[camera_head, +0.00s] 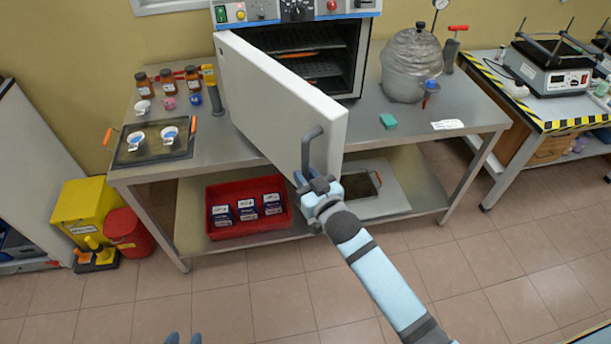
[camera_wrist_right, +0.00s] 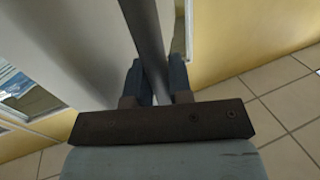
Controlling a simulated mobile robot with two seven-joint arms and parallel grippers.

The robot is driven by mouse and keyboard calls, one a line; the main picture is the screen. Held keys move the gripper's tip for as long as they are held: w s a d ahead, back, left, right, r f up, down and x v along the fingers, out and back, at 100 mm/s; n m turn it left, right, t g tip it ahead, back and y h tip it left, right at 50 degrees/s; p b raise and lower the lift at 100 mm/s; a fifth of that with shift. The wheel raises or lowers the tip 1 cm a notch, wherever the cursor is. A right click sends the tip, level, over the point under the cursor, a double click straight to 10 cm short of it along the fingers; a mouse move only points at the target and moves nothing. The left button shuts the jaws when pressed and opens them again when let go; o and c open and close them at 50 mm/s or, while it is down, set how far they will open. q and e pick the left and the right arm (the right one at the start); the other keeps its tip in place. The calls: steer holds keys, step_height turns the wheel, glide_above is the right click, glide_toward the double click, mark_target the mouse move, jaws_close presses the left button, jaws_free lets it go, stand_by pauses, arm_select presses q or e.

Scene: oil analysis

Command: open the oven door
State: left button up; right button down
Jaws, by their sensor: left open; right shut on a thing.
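The oven (camera_head: 362,60) stands on the steel table with its white door (camera_head: 278,95) swung partly open toward me, hinged on the left. Dark racks show inside it. The door's grey handle (camera_head: 307,150) is near the free right edge. My right gripper (camera_head: 318,186) is shut on the lower part of the handle; in the right wrist view its fingers (camera_wrist_right: 160,85) close around the handle bar (camera_wrist_right: 148,40). My left gripper (camera_head: 182,338) shows only its fingertips at the bottom edge, apart and empty, far from the oven.
On the steel table (camera_head: 226,143), a tray (camera_head: 181,149) with two white cups and several brown bottles (camera_head: 168,82) stand left of the door. A red crate (camera_head: 222,236) is below. The floor in front is clear.

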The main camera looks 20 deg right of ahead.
steer(key=c, duration=1.1)
jaws_free()
steer(key=shift+o, duration=0.2)
steer(key=b+v, duration=0.2)
steer(key=v, duration=1.1)
steer(key=shift+s, duration=0.4)
steer(key=shift+d, duration=0.1)
steer(key=shift+c, duration=0.2)
